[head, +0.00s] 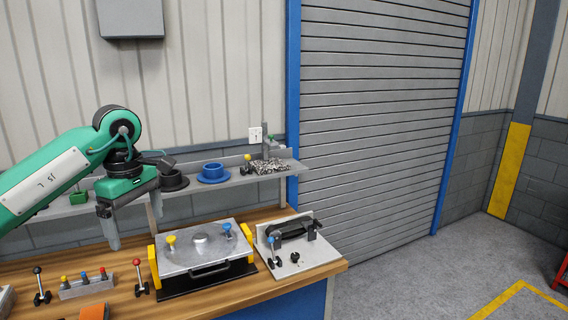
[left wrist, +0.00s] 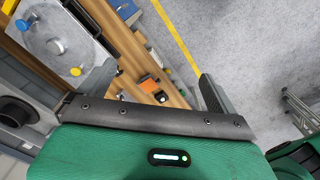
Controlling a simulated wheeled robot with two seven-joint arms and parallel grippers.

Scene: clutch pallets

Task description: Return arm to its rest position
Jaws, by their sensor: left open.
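My left arm comes in from the left in the head view, green with grey fingers. My left gripper (head: 132,218) hangs above the back left part of the wooden bench, left of the metal clutch pallet (head: 180,258). In the left wrist view its two fingers (left wrist: 158,92) stand wide apart with nothing between them but the bench edge and floor far below. The pallet, with a round disc on top and yellow and blue knobs, also shows at the upper left there (left wrist: 75,25). My right gripper is in neither view.
A grey fixture plate (head: 300,262) with a black clamp stands at the bench's right end. Several coloured knobs sit in a small rack (head: 86,288) at the front left. A shelf (head: 235,180) behind holds a blue flanged ring (head: 213,174) and a black one.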

